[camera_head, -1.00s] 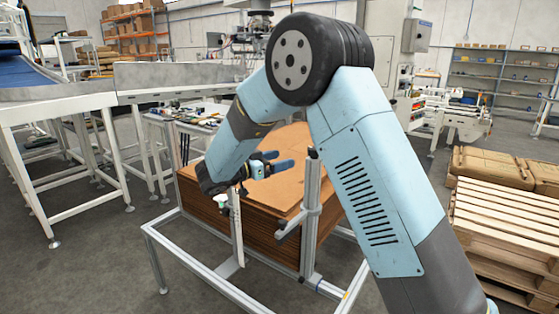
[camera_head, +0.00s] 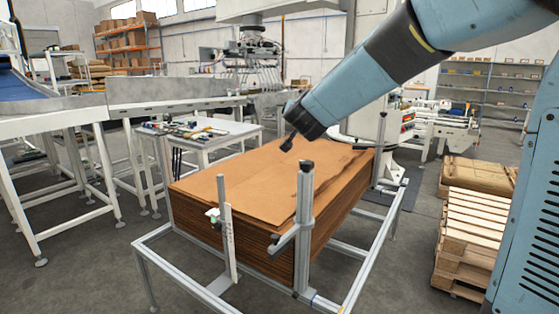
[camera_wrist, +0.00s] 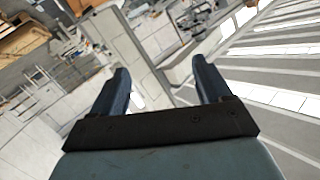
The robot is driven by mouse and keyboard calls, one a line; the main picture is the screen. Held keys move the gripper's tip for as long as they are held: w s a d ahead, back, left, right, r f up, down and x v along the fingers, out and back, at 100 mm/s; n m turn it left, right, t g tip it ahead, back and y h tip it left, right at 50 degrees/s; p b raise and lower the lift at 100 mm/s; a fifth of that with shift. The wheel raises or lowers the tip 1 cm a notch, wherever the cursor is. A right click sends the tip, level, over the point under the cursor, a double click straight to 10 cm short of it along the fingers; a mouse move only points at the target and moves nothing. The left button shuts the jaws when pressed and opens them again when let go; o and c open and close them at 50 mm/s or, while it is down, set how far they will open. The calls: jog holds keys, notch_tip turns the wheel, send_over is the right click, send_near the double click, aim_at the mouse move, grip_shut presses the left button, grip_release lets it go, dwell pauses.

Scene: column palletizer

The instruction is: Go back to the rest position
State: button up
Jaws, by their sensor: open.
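My gripper shows in the wrist view (camera_wrist: 160,85), with its two dark blue fingers apart and nothing between them. In the head view my arm reaches in from the upper right, and its end is above the far part of a stack of brown cardboard sheets (camera_head: 245,190). The fingers are mostly hidden there; only a small dark part shows at the arm's end. The wrist view is tilted and looks across the hall toward walls and windows, away from the stack.
A grey metal frame with upright posts (camera_head: 304,215) surrounds the stack. A white table with tools (camera_head: 215,140) stands behind it. A conveyor (camera_head: 170,80) is at the left. Wooden pallets (camera_head: 470,235) and brown cartons (camera_head: 478,175) are at the right.

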jog(key=s+d+f+n+g, duration=0.1)
jog(key=s+d+f+g, duration=0.2)
jog(key=s, duration=0.9)
jog(key=s+d+f+n+g, duration=0.1)
jog(key=s+d+f+g, duration=0.2)
jog(key=s+d, duration=0.5)
jog(key=s+d+f+n+g, duration=0.1)
jog(key=s+d+f+g, duration=0.3)
jog(key=s, duration=1.2)
jog(key=d, duration=0.2)
jog(key=shift+s+d+n, duration=0.2)
jog(key=shift+d+n, duration=0.15)
jog(key=shift+n, duration=0.05)
jog(key=shift+c, duration=0.2)
